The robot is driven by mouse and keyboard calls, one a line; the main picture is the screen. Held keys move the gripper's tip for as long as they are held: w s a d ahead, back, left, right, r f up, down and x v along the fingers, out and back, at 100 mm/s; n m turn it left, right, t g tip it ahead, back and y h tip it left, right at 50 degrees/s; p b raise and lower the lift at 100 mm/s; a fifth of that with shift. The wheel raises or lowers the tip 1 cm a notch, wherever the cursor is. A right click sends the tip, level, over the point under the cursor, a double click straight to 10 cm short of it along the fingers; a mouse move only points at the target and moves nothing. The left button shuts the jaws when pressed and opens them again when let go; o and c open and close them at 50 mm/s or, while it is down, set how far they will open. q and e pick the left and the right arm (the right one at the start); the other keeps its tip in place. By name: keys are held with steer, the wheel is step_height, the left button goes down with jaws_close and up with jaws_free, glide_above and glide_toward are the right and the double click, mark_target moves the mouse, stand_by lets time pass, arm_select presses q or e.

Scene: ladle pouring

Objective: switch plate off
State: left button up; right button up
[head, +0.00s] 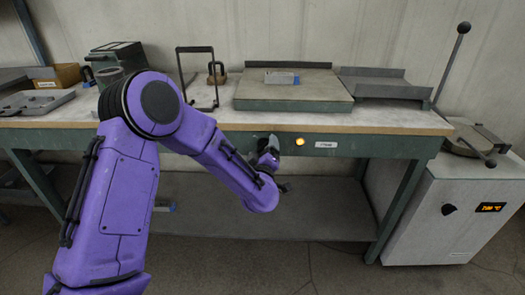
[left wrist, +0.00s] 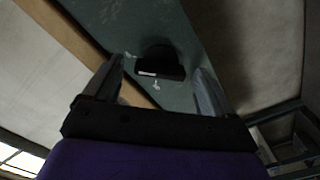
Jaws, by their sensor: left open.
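The plate (head: 260,104) is a broad, flat, green-sided slab on the bench, with a small grey block on top. An amber lamp (head: 299,141) glows on the bench's front rail, beside a white label (head: 326,145). My left gripper (head: 268,160) is in front of that rail, left of the lamp, partly hidden by my purple arm. In the left wrist view, a black knob (left wrist: 160,66) with a pale mark sits on the green rail between the open fingers of my left gripper (left wrist: 159,72). I cannot tell whether the fingers touch it. My right gripper is out of view.
The wooden bench edge (head: 390,128) runs above the rail. A white cabinet (head: 440,215) with a lit display stands at right. A lower shelf (head: 320,212) lies beneath.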

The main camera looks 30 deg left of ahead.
arm_select(q)
steer(key=c, duration=1.1)
steer(key=shift+o, duration=0.2)
steer(key=n+b, duration=0.1)
steer(key=n, duration=0.2)
steer(key=n+b, duration=0.1)
steer(key=n, duration=0.2)
steer(key=n+b, duration=0.1)
steer(key=n, duration=0.2)
steer(key=shift+f, duration=0.25)
steer(key=n+b, duration=0.2)
steer(key=n, duration=0.2)
steer(key=shift+f+n, duration=0.1)
steer(key=shift+n, duration=0.3)
steer(key=shift+n+b, duration=1.45)
steer(key=shift+n, duration=0.45)
